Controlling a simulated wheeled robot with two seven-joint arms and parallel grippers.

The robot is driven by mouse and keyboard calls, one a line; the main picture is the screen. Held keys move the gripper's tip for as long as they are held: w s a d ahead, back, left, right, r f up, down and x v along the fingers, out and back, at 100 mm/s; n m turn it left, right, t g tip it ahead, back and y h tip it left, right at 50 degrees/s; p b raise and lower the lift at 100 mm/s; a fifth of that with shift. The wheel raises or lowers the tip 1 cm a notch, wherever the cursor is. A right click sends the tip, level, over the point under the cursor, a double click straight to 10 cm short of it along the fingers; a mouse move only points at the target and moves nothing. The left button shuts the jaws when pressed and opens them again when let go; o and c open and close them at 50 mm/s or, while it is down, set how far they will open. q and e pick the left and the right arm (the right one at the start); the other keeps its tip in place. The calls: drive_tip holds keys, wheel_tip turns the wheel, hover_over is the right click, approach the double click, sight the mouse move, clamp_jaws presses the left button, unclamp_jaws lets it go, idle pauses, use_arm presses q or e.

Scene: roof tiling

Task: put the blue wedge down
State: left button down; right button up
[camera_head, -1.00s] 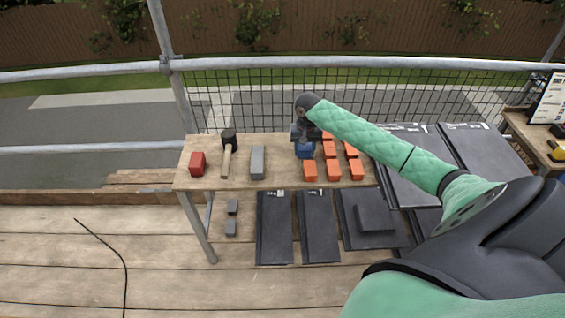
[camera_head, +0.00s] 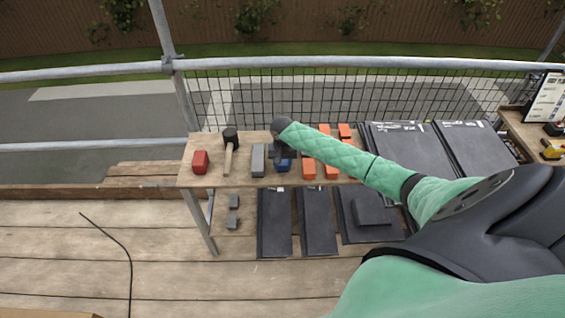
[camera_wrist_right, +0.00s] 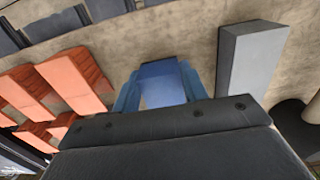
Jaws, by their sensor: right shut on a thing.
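The blue wedge (camera_head: 284,166) is at the table (camera_head: 215,179) between the grey block and the orange blocks. My right gripper (camera_head: 283,157) is above it, shut on it. In the right wrist view the blue wedge (camera_wrist_right: 162,84) sits between the two blue fingers of the right gripper (camera_wrist_right: 160,92). Whether the wedge touches the tabletop cannot be told. My left gripper is not in view.
A grey block (camera_head: 258,160) stands close left of the wedge. Several orange blocks (camera_head: 309,168) stand close right. Dark tiles (camera_head: 400,150) are stacked at the right.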

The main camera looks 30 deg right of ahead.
drive_tip(key=shift+f, duration=0.15)
drive_tip(key=o, duration=1.4)
